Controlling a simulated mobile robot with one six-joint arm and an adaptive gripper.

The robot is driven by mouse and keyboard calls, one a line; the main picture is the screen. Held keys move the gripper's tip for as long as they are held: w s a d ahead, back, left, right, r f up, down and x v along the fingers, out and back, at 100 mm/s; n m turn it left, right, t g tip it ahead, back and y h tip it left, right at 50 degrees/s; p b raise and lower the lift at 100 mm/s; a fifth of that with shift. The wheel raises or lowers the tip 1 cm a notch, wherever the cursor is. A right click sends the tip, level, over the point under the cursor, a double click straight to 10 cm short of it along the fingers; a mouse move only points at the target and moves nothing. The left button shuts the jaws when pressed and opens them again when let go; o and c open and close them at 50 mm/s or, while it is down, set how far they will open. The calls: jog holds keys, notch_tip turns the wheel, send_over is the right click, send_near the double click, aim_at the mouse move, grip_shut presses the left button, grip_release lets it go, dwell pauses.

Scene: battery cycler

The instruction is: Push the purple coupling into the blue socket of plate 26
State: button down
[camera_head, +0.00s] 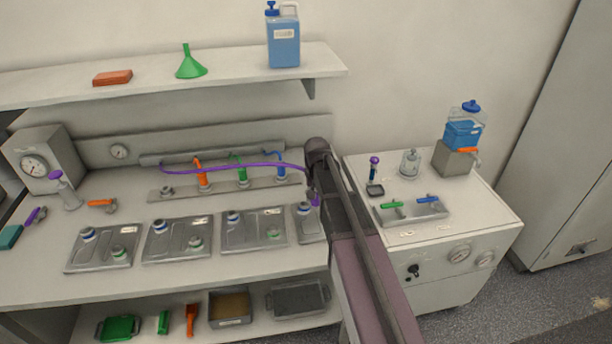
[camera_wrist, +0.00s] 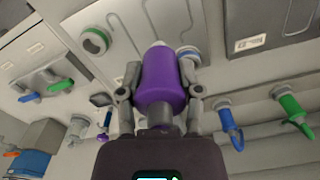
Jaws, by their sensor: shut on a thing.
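My gripper (camera_wrist: 160,95) is shut on the purple coupling (camera_wrist: 165,82), its fingers on either side. The coupling's pale tip points away from the wrist. A blue-ringed socket (camera_wrist: 188,54) shows just right of the tip, partly hidden by coupling and finger; the tip appears apart from it. A green-ringed socket (camera_wrist: 95,42) lies to the left on the same plate. In the head view the purple coupling (camera_head: 314,200) is beside the blue socket (camera_head: 304,208) of the rightmost plate (camera_head: 312,236), which my arm partly covers. I cannot read which plate is 26.
Orange (camera_head: 203,178), green (camera_head: 241,175) and blue (camera_head: 281,170) couplings stand on the rail behind. Other plates (camera_head: 178,240) lie to the left. A white cabinet (camera_head: 450,225) stands to the right.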

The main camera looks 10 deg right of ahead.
jog(key=w+a+r+p, duration=0.1)
jog(key=w+a, duration=0.1)
jog(key=w, duration=0.7)
jog(key=shift+r, duration=0.2)
jog(key=shift+a+f, duration=0.1)
jog(key=shift+f+b, duration=3.1)
jog(key=shift+b, duration=0.05)
jog(key=shift+f+b, duration=1.75)
jog(key=shift+b, duration=0.05)
jog(key=shift+c, duration=1)
grip_release()
